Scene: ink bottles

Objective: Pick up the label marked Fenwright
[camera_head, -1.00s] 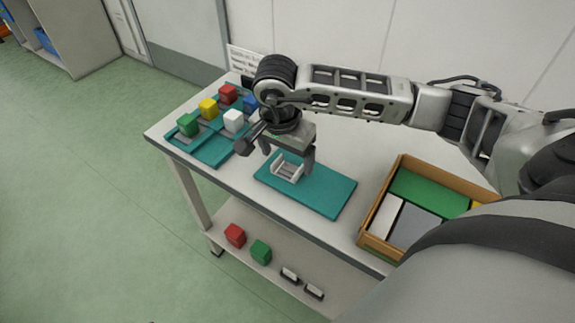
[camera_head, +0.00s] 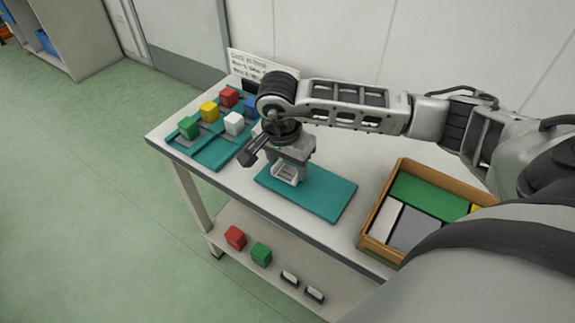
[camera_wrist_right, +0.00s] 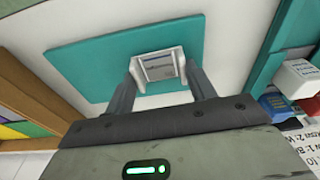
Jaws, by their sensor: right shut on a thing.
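A small white bracket-like piece with a pale panel in it (camera_head: 284,173) is at the teal mat (camera_head: 325,197) on the table. In the right wrist view this piece (camera_wrist_right: 160,66) shows faint marks on its panel, too small to read, so I cannot tell whether it says Fenwright. My right gripper (camera_head: 288,168) is shut on it from above, with one finger at each side in the wrist view (camera_wrist_right: 163,78). I cannot tell whether the piece still touches the mat. My left gripper is not in view.
A teal tray (camera_head: 208,153) with red, yellow, green, white and blue cubes stands at the left. A wooden box (camera_head: 373,222) with flat coloured pieces is at the right. A lower shelf holds a red cube (camera_head: 235,237), a green cube (camera_head: 261,254) and two small white-topped pieces (camera_head: 289,278).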

